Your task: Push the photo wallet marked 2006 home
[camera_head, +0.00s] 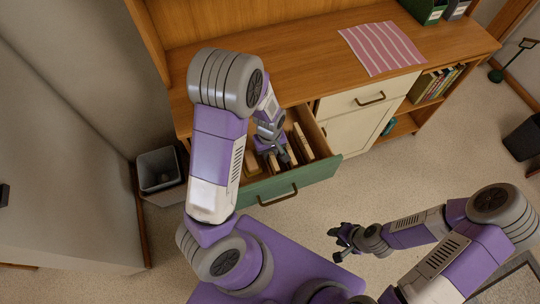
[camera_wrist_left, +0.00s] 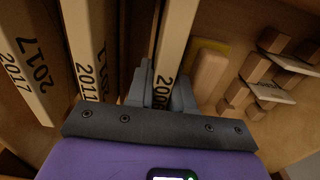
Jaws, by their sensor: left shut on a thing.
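In the left wrist view, the cream photo wallet marked 2006 (camera_wrist_left: 176,42) stands on edge in the drawer. My left gripper (camera_wrist_left: 161,92) is shut on it, with a finger on each side near the number. Two more wallets, marked 2011 (camera_wrist_left: 90,45) and 2017 (camera_wrist_left: 28,60), stand to its left, apart from it. In the head view my left gripper (camera_head: 271,148) reaches down into the open drawer (camera_head: 290,187), which has a green front. The arm hides part of the drawer. My right gripper (camera_head: 343,240) is over the floor, empty, its fingers apart.
Wooden blocks (camera_wrist_left: 265,70) and a yellow item (camera_wrist_left: 205,48) lie right of the wallet in the drawer. The wooden top (camera_head: 300,55) carries a striped pink cloth (camera_head: 381,48). A grey bin (camera_head: 158,169) stands left of the drawer. The floor ahead is clear.

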